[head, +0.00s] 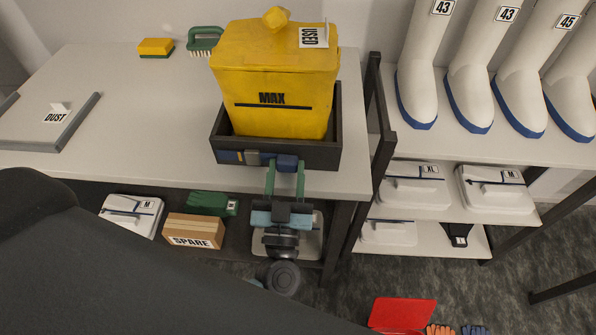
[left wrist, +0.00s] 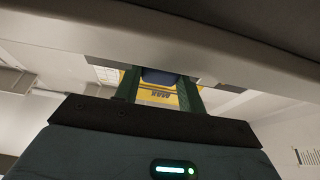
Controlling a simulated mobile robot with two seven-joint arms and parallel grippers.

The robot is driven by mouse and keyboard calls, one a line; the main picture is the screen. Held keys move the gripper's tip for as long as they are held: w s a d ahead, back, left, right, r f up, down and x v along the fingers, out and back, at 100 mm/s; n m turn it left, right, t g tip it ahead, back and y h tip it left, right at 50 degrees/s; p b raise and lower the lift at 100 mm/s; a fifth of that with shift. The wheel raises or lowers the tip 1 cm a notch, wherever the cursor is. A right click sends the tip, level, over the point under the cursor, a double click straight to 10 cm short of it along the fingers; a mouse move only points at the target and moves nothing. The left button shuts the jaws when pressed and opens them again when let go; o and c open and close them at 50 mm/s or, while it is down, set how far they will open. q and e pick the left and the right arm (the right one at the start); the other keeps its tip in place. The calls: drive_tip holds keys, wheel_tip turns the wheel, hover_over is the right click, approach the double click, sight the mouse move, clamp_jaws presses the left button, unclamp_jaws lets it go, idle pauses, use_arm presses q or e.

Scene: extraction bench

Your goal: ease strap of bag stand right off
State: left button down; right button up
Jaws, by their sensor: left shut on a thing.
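The bag stand (head: 334,128) is a dark open tray at the bench's front edge. A yellow bag (head: 275,115), marked MAX and tagged USED, stands upright in it. Along the stand's front are a blue piece at left, a grey and tan piece, and a blue strap (head: 287,162) at right. My left gripper (head: 285,170) reaches up from below the bench edge, its green fingers shut on the blue strap. In the left wrist view the strap (left wrist: 158,76) sits between the fingertips, the yellow bag (left wrist: 157,94) behind it. The strap's far end is hidden. My right gripper is not in view.
A green brush (head: 204,40) and a yellow sponge (head: 155,47) lie at the back of the bench (head: 130,100). A grey DUST tray (head: 45,122) is at left. A dark upright frame (head: 378,110) stands close right of the stand. A SPARE box (head: 194,231) sits below.

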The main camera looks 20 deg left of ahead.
use_arm(q)
drive_tip(key=shift+s+a, duration=0.25)
drive_tip(key=shift+a, duration=0.75)
drive_tip(key=c, duration=0.8)
unclamp_jaws()
drive_tip(key=shift+d, duration=0.1)
drive_tip(key=shift+c, duration=0.2)
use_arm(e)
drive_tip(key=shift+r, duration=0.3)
use_arm(q)
drive_tip(key=shift+f, duration=0.1)
